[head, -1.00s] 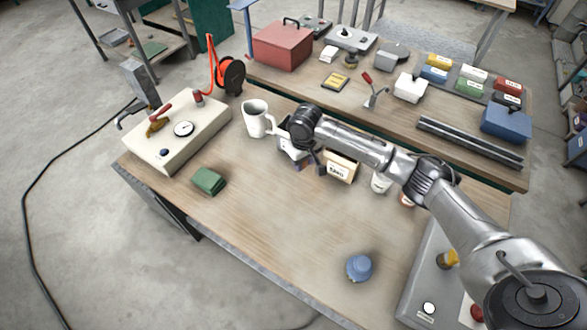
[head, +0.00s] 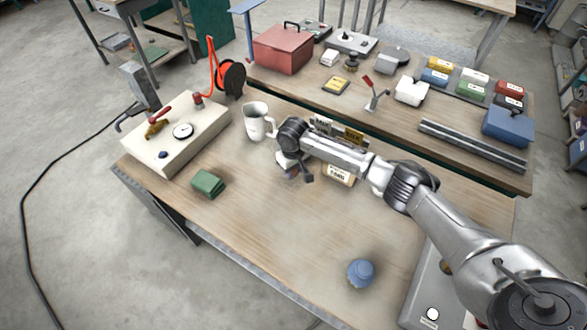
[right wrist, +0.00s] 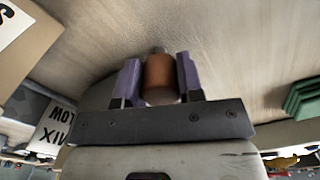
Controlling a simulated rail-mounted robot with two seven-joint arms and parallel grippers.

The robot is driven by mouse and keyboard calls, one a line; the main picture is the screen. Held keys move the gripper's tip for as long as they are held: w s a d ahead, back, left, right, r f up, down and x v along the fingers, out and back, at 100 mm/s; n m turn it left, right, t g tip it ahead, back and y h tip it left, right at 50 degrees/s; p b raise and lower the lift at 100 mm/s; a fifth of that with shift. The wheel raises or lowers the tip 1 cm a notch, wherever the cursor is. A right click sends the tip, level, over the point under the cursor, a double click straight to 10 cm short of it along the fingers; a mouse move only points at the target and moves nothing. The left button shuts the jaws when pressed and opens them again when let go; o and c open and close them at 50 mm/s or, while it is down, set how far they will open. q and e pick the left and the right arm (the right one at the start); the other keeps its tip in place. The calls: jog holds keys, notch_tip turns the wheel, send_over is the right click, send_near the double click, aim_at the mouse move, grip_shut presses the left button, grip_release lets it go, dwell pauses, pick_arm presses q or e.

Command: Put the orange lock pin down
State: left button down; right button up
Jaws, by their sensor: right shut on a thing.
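The orange lock pin shows in the right wrist view as a short orange-brown cylinder (right wrist: 161,78) with a small grey tip beyond it. My right gripper (right wrist: 160,82) is shut on it, with one purple finger on each side. In the head view my right gripper (head: 293,172) is low over the middle of the near table, right of the white mug, and my wrist mostly hides the pin. I cannot tell whether the pin touches the tabletop. My left gripper is not in view.
A white mug (head: 257,122), a green block (head: 208,183) and a cream panel box (head: 180,138) stand to the left. A labelled card box (head: 338,174) is close right of my gripper. A blue knob (head: 361,272) stands near the front edge. The table's middle front (head: 270,230) is clear.

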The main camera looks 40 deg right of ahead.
jog(key=o, duration=0.9)
jog(key=shift+r, duration=0.35)
notch_tip(320, 180, up, 10)
jog(key=shift+f+p, duration=0.15)
jog(key=shift+p, duration=0.5)
jog(key=shift+r, duration=0.9)
